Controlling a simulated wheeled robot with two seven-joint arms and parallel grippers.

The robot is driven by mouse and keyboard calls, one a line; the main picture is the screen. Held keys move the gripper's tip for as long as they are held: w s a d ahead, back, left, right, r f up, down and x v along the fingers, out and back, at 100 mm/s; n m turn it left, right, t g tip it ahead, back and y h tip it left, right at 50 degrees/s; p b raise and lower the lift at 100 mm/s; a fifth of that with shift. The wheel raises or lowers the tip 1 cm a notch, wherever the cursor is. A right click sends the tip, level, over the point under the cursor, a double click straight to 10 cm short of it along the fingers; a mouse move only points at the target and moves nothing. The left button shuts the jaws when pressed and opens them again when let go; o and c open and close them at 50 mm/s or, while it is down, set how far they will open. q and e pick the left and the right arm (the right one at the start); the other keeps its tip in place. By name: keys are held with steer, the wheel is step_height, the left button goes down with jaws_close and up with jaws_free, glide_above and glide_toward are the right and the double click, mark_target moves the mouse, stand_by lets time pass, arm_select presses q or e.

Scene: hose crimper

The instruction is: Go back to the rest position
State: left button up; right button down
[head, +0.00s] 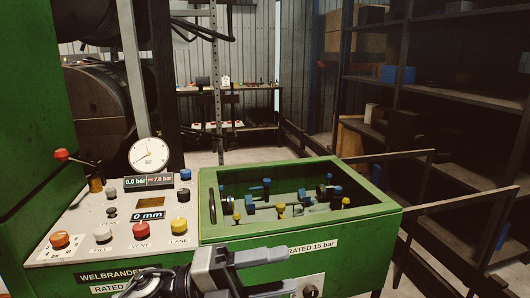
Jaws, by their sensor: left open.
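My left gripper (282,271) is at the bottom centre, in front of the green machine (300,252). My right gripper is not in view.
The panel carries a round gauge (150,155), several coloured buttons and a red-knobbed lever (61,155). Blue and yellow fittings sit in the tub. Dark railings (460,202) and shelves (440,100) stand at right, a bench (230,90) behind.

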arm_select(q)
steer(key=w+a+f+n+t+y, duration=0.1)
steer(key=a+f+n+t+y, duration=0.55)
steer(key=n, duration=0.65)
steer(key=a+f+n+t+y, duration=0.3)
steer(key=f+n+t+y, duration=0.3)
steer(key=n+t, duration=0.55)
steer(key=s+a+f+n+g+y, duration=0.2)
steer(key=s+a+f+n+g, duration=0.1)
steer(key=s+f, duration=0.3)
steer(key=s+a+f+n+g+y, duration=0.3)
steer(key=s+f+n+g, duration=0.2)
steer(key=f, duration=0.6)
steer(key=shift+s+n, duration=0.7)
steer(key=shift+n, duration=0.05)
